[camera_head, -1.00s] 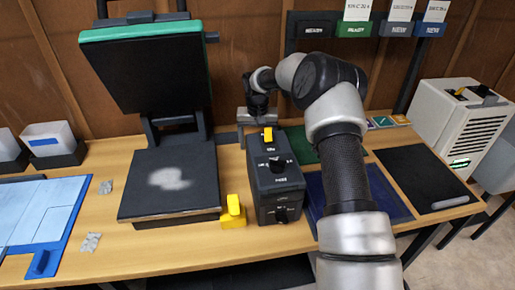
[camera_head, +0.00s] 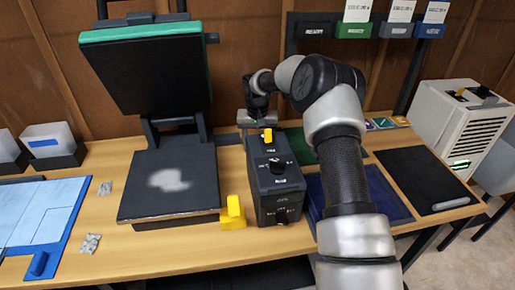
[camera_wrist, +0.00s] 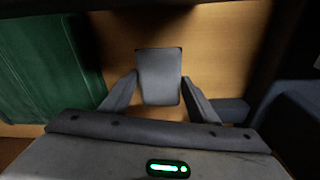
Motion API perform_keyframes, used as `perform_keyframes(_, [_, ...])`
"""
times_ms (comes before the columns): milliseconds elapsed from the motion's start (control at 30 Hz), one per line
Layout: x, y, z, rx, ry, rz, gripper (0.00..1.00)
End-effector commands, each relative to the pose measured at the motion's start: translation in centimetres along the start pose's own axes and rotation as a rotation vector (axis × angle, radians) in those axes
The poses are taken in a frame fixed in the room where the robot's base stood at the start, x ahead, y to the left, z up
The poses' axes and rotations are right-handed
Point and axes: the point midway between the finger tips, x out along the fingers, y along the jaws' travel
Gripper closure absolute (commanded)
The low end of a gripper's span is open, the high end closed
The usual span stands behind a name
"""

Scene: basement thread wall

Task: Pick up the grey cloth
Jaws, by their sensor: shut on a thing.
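The grey cloth (camera_wrist: 158,72) shows in the wrist view as a small, flat, roughly rectangular grey piece between the fingers. My gripper (camera_wrist: 159,84) is shut on it, with one finger at each side. In the head view my gripper (camera_head: 250,118) is at the back of the bench, behind the dark control box. The cloth cannot be made out clearly there, as the box and my arm crowd that spot.
The dark control box (camera_head: 274,185) with a yellow switch stands just in front of my gripper. A heat press (camera_head: 170,180) with a raised lid is to the left. A green mat (camera_wrist: 45,70) lies beside the gripper. Small grey scraps (camera_head: 91,243) lie at left.

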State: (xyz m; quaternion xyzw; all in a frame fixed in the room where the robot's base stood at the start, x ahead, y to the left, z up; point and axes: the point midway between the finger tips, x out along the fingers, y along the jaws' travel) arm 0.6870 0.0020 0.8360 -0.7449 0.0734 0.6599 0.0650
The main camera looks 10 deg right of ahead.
Motion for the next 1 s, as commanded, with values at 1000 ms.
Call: perform_keyframes(1000, [-10.5,0.0,-1.3,0.000,0.000,0.000,0.67])
